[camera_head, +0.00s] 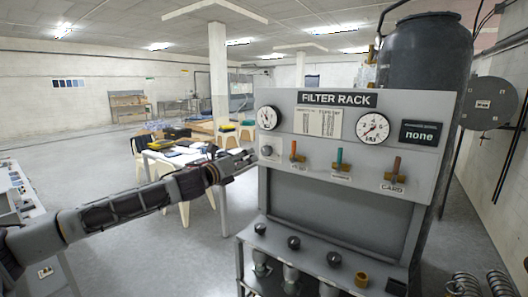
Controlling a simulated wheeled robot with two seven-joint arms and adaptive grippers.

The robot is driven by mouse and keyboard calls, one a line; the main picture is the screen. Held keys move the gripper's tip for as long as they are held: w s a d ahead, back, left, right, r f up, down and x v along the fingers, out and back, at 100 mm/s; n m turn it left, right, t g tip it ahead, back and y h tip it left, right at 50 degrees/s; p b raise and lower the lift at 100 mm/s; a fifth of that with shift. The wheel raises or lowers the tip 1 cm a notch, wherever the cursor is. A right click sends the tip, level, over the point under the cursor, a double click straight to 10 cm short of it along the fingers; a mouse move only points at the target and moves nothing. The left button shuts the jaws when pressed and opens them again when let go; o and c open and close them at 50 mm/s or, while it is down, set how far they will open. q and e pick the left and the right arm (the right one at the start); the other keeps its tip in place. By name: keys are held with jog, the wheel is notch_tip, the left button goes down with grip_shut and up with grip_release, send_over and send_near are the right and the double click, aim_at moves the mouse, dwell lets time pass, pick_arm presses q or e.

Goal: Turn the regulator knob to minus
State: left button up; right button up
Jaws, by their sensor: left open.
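The filter rack panel (287,123) stands at the right of centre. A small dark round knob (267,150) sits at its left edge below a gauge; I cannot be sure that it is the regulator knob, and no minus mark is legible. My left gripper (247,160) is open, just left of this knob and close to it; I cannot tell whether they touch. The left arm reaches in from the left. My right gripper is not in view.
The panel carries two round gauges, the left one (268,118) and the right one (372,128). Orange (294,150), teal (339,157) and brown (396,167) levers project from it. A dark tank (425,60) stands behind.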

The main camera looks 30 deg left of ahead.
pick_arm(q)
jog(key=shift+w+a+m, duration=0.1)
jog(key=shift+a+m, duration=0.05)
jog(key=shift+m, duration=1.05)
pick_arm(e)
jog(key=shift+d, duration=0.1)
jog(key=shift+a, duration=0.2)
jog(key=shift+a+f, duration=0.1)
